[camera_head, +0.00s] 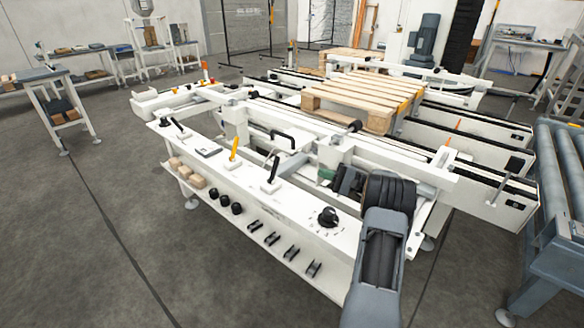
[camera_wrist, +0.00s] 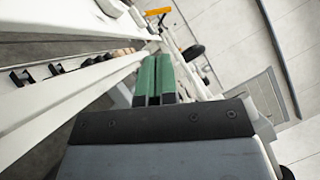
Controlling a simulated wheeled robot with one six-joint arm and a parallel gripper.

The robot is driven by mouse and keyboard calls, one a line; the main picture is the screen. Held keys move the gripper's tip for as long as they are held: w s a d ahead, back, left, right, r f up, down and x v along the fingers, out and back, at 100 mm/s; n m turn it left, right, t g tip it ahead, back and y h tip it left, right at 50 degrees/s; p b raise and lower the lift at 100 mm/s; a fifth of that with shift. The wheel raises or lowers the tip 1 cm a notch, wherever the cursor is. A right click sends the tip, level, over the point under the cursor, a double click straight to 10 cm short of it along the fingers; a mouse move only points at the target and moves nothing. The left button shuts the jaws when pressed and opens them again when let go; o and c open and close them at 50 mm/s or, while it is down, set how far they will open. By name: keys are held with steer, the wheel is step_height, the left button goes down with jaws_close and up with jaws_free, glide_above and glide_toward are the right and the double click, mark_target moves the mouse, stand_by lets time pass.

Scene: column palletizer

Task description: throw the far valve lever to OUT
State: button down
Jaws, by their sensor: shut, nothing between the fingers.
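A white panel (camera_head: 291,206) runs along the front of the machine. A black lever (camera_head: 178,126) stands at its far left end. An orange lever (camera_head: 235,148) and another black lever (camera_head: 272,172) stand nearer to me, both upright with a slight lean. I cannot read any OUT marking. My gripper (camera_head: 325,174) has green fingers and is partly hidden by my arm, to the right of the nearest black lever and apart from it. In the wrist view the green fingers (camera_wrist: 153,70) are together and empty.
A black dial (camera_head: 328,216) sits at the panel's near end. Cardboard boxes (camera_head: 187,173) and black parts (camera_head: 254,226) lie on the shelf below. A black handle (camera_head: 283,138) and white rails rise behind the levers. A wooden pallet (camera_head: 366,97) rests on the conveyor.

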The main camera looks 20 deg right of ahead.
mark_target(274, 170)
steer(key=shift+s+a+r+b+x, duration=0.2)
steer(key=shift+s+b+x, duration=0.25)
steer(key=shift+x, duration=1.7)
steer(key=shift+s+a+r+b+x, duration=0.1)
steer(key=shift+s+a+b+x, duration=0.2)
steer(key=shift+x, duration=1.85)
steer(key=shift+s+a+r+b+x, duration=0.2)
steer(key=shift+s+b+x, duration=0.3)
steer(key=shift+x, duration=1.6)
steer(key=shift+w, duration=0.1)
steer(key=shift+n, duration=0.3)
